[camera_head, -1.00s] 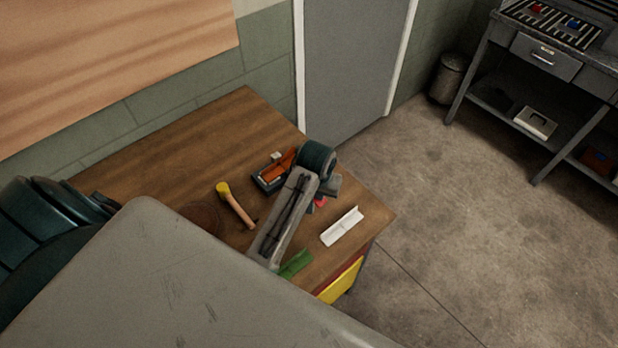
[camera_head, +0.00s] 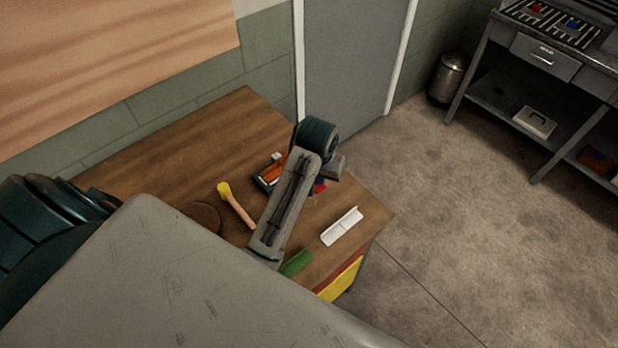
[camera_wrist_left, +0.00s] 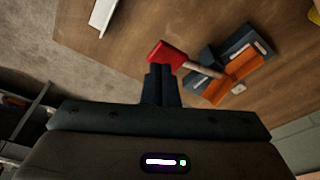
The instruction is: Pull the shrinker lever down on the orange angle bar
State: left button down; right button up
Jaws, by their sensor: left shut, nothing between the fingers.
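The shrinker (camera_wrist_left: 237,42) is a dark blue-grey tool on the wooden bench, and it shows partly in the head view (camera_head: 264,186). The orange angle bar (camera_wrist_left: 238,72) lies in it, also visible in the head view (camera_head: 273,171). The lever has a pale shaft (camera_wrist_left: 205,69) and a red grip (camera_wrist_left: 166,56); a bit of red shows in the head view (camera_head: 320,188). My left gripper (camera_wrist_left: 161,70) is shut and empty, its fingertips right at the red grip. I cannot tell whether they touch. In the head view my left arm hides most of the lever.
A yellow-headed mallet (camera_head: 236,205), a white angle piece (camera_head: 342,226), a green piece (camera_head: 296,263) and a round brown disc (camera_head: 203,216) lie on the bench (camera_head: 180,140). A bin (camera_head: 447,78) and a grey metal workbench (camera_head: 545,60) stand beyond open floor.

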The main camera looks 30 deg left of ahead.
pick_arm(q)
jog(key=shift+w+v, duration=0.2)
jog(key=shift+v, duration=0.7)
jog(key=shift+w+v, duration=0.15)
jog(key=shift+v, duration=0.7)
jog(key=shift+r, duration=0.1)
jog(key=shift+a, duration=0.15)
